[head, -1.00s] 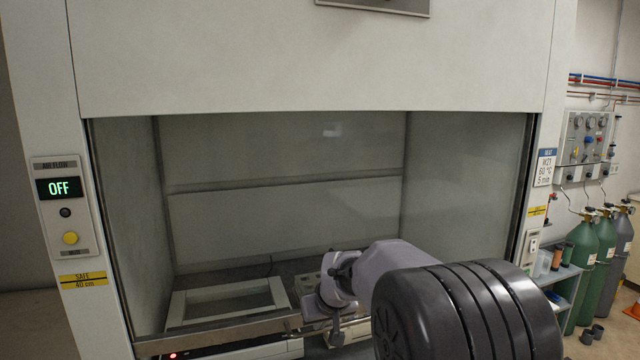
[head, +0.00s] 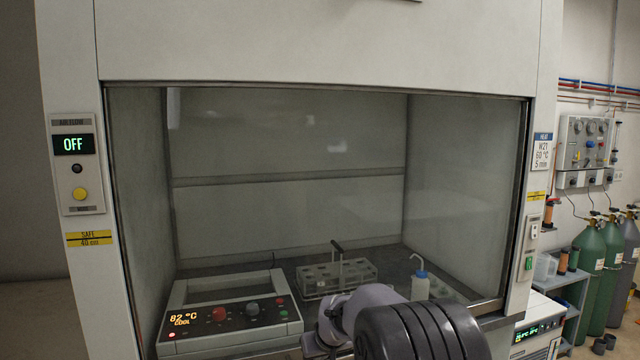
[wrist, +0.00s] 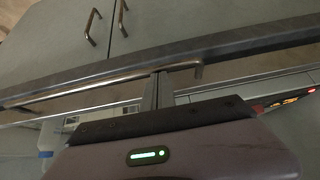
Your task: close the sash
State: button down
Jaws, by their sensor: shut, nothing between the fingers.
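The sash (head: 300,130) is a clear pane across the front of the fume hood. Its lower rail shows at the right (head: 488,307), low near the bench; the rest is cut off or hidden by my arm. In the wrist view a chrome bar handle (wrist: 100,80) runs along a rail. My gripper (wrist: 157,76) is shut and empty, with its fingertips at this handle near its right end. I cannot tell whether they touch it. In the head view the fingers are hidden behind my arm.
Behind the pane stand a hot plate (head: 230,312) reading 82 °C COOL, a tube rack (head: 335,275) and a wash bottle (head: 420,282). An airflow panel (head: 75,165) reads OFF. Gas cylinders (head: 590,260) stand at right. Cabinet doors (wrist: 220,25) show in the wrist view.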

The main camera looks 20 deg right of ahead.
jog(key=shift+s+f, duration=0.15)
jog(key=shift+f, duration=0.2)
jog(key=s+r+p, duration=0.4)
jog(key=r+p, duration=0.2)
jog(key=r, duration=0.7)
jog(key=s+a+r+m, duration=0.1)
jog(key=s+a+r, duration=0.15)
jog(key=s, duration=0.35)
jog(key=s+a+r, duration=0.1)
jog(key=s+r, duration=0.3)
jog(key=s, duration=0.1)
jog(key=s+a+m+y, duration=0.1)
jog(key=s+a+m, duration=0.1)
jog(key=s, duration=1)
jog(key=s+a+m+g, duration=0.1)
jog(key=s+a, duration=0.2)
jog(key=s, duration=1)
jog(key=shift+s+f+m+y, duration=0.3)
jog(key=shift+m+y, duration=0.1)
